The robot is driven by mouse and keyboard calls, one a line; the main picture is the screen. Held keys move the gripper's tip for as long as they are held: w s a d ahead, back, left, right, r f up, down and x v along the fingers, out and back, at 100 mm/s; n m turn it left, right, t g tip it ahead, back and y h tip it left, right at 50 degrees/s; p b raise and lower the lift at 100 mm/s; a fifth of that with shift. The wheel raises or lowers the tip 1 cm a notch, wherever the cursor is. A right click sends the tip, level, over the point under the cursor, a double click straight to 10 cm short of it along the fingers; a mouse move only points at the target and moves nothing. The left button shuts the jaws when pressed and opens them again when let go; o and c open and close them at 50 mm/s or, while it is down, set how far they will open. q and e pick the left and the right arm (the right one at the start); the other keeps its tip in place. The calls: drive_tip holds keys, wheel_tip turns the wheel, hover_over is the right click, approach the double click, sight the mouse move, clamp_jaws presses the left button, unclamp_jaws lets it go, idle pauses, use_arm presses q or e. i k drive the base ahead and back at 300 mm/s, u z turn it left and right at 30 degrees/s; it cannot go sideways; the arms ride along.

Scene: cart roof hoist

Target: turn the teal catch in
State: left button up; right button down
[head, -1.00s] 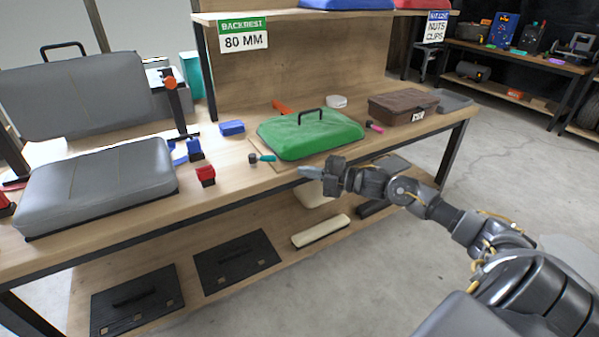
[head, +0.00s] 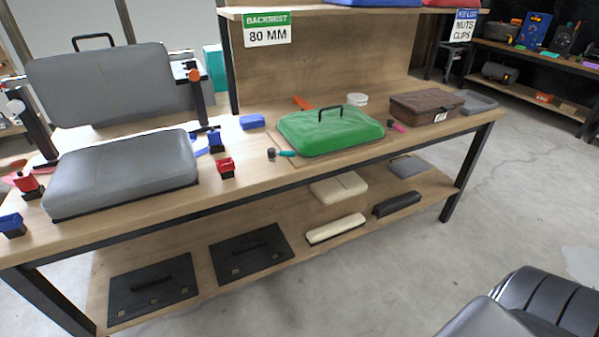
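The teal catch (head: 287,153) is a small teal lever on a dark knob, at the front left corner of the green pad (head: 328,131). Its lever points right, toward the pad's corner; I cannot tell whether it lies over the pad's edge. The green pad has a black handle on top and lies on a thin wooden board. A pink catch (head: 398,127) sits at the pad's right and an orange catch (head: 302,103) behind it. Neither of my grippers is in view.
Grey cushions, a seat (head: 125,172) and a backrest (head: 110,82), stand at the left among red and blue blocks. A brown box (head: 426,106) is at the right. The lower shelf (head: 205,280) holds black panels and pads. Bench space before the teal catch is clear.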

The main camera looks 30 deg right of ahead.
sight(282, 153)
drive_tip(key=u, duration=0.5)
drive_tip(key=k, duration=1.1)
drive_tip(key=z, duration=0.55)
drive_tip(key=i, duration=1.5)
drive_tip(key=u, duration=0.5)
